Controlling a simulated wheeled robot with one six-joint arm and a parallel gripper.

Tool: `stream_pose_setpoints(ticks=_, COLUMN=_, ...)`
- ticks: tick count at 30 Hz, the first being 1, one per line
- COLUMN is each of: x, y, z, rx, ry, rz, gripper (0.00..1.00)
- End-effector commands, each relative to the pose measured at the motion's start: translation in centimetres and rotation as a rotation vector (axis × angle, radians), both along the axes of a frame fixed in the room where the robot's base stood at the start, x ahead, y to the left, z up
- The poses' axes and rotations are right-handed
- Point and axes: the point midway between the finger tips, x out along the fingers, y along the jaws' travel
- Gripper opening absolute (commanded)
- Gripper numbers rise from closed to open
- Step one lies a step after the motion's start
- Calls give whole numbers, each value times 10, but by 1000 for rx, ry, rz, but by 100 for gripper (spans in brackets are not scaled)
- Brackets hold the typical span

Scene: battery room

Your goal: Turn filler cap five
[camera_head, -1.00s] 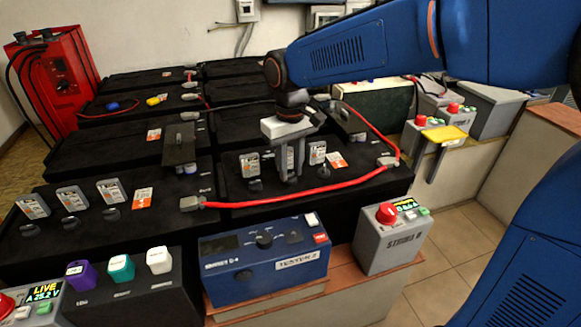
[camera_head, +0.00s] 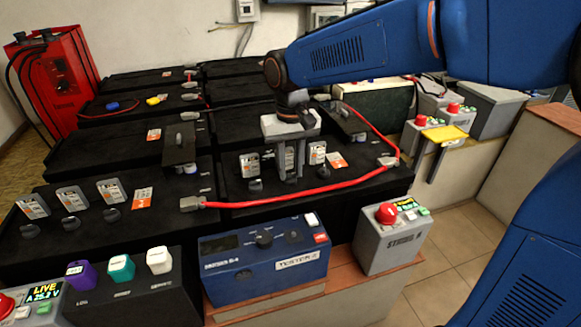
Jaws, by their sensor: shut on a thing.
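Two black batteries in the front row carry dark filler caps, each with a grey tag standing behind it. Three caps show on the left battery (camera_head: 160,222), one of them a cap (camera_head: 111,215) at its right end. On the right battery (camera_head: 235,214), one cap (camera_head: 255,187) is left of my gripper and another (camera_head: 319,174) is right of it. My gripper (camera_head: 290,177) points down and is shut on the middle cap of this battery, the fifth from the left. The fingers mostly hide that cap and its tag, so its turn angle cannot be read.
A red cable (camera_head: 300,197) runs in front of the gripped cap and loops up on the right. A blue tester (camera_head: 265,262) and a grey box with a red button (camera_head: 392,238) stand in front. Raised dark covers (camera_head: 179,145) stand behind the caps.

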Motion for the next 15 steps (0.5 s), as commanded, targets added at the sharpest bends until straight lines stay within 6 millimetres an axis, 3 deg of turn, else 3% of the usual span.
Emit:
stream_pose_setpoints(ticks=1, x=1, y=0, z=1, rx=2, ry=-3, rz=-1, gripper=3)
stream_pose_setpoints(ticks=2, x=1, y=0, z=1, rx=2, ry=-3, rz=-1, gripper=30)
stream_pose_setpoints(ticks=3, x=1, y=0, z=1, rx=2, ry=-3, rz=-1, gripper=33)
stream_pose_setpoints(ticks=15, x=1, y=0, z=7, rx=1, ry=-2, rz=0, gripper=33)
